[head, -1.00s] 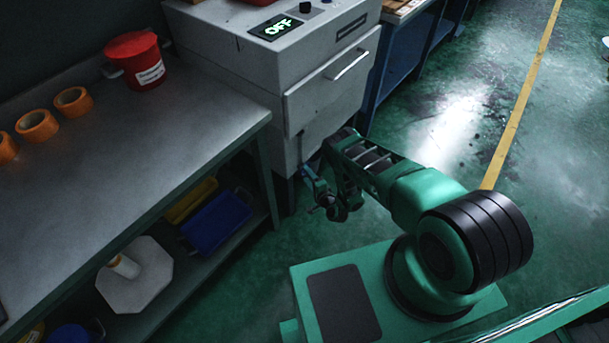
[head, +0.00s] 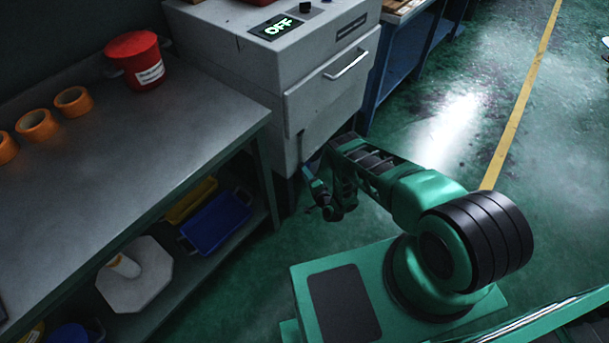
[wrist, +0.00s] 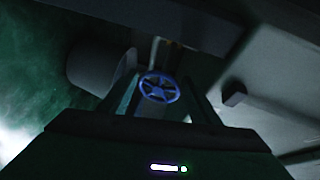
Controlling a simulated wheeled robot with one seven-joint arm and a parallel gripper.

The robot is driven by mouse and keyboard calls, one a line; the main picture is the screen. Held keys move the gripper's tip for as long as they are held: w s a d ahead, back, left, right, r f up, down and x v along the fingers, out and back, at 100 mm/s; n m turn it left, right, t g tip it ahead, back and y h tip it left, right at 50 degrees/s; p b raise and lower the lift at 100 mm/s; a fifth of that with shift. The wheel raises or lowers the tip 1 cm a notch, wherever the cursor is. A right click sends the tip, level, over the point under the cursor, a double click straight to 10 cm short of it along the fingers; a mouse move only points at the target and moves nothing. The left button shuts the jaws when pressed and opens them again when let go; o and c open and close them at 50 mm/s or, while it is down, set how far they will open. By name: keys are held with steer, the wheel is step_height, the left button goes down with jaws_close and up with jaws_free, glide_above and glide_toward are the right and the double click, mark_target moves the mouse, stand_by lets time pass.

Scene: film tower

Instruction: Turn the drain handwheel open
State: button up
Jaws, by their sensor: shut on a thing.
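The drain handwheel (wrist: 159,88) is a small blue spoked wheel in the middle of the wrist view. My gripper (wrist: 161,82) has one finger on each side of it and is shut on its rim. The exact contact at the fingertips is dark and hard to make out. In the head view my gripper (head: 314,184) is low beside the front corner of the grey machine (head: 335,95). The handwheel cannot be made out there.
A grey cylinder (wrist: 98,72) lies left of the wheel in the wrist view, and a dark bar (wrist: 234,94) sticks out on the right. A workbench (head: 150,165) with a red bucket (head: 136,62) stands at the left. The green floor right of my arm is open.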

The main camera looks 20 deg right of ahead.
steer(key=shift+s+f+n, duration=0.1)
steer(key=shift+f+n, duration=0.15)
steer(key=shift+n, duration=0.35)
steer(key=shift+s, duration=0.1)
steer(key=o, duration=0.7)
steer(key=shift+o, duration=0.2)
steer(key=v, duration=1)
steer(key=shift+s+f, duration=0.25)
steer(key=shift+s, duration=0.15)
steer(key=shift+d, duration=0.1)
